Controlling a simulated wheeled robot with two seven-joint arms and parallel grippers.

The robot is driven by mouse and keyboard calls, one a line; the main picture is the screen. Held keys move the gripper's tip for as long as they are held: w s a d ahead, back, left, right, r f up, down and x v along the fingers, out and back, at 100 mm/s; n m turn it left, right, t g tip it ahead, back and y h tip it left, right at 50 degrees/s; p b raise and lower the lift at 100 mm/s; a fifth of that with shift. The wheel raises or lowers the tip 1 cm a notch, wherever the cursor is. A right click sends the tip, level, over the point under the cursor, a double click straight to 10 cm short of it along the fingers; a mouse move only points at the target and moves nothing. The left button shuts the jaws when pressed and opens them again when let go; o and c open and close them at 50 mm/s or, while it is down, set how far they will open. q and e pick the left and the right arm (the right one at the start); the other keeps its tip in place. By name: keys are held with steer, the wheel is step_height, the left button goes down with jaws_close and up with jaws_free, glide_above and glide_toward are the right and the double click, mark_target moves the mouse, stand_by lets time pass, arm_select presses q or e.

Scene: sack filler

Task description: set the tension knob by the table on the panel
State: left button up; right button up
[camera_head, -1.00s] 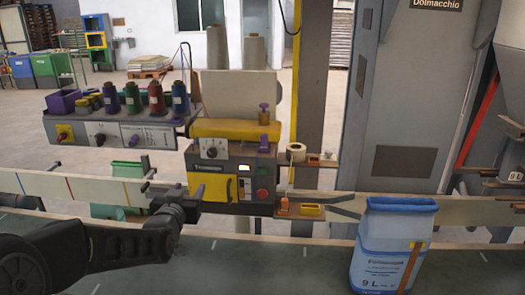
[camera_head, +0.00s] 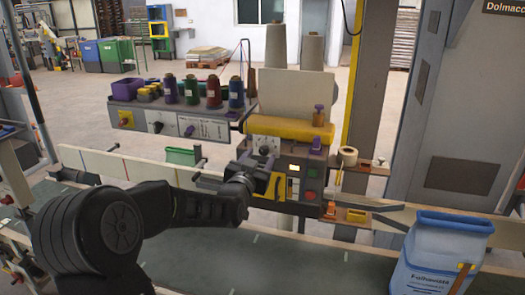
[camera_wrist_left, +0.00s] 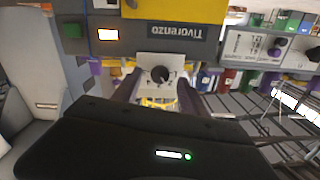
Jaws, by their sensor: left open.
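The sewing machine head (camera_head: 290,165) carries a white dial plate with a black knob (camera_head: 264,150). In the left wrist view, upside down, the knob (camera_wrist_left: 161,74) shows on its white plate (camera_wrist_left: 178,62), a pointer line hard to read. Contact with the knob cannot be told. A white printed table (camera_head: 203,128) is on the spool rack panel; its text is too small to read. My right gripper is not in view.
Thread cones (camera_head: 213,92) stand on the spool rack, with a black knob (camera_head: 157,127) and a purple knob on its front. A blue-and-white sack (camera_head: 436,262) stands on the conveyor (camera_head: 290,255) at right.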

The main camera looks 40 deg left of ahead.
mark_target(265, 150)
arm_select(q)
steer(key=shift+p+x, duration=0.35)
steer(key=shift+x, duration=1.1)
steer(key=shift+c, duration=0.4)
jaws_close()
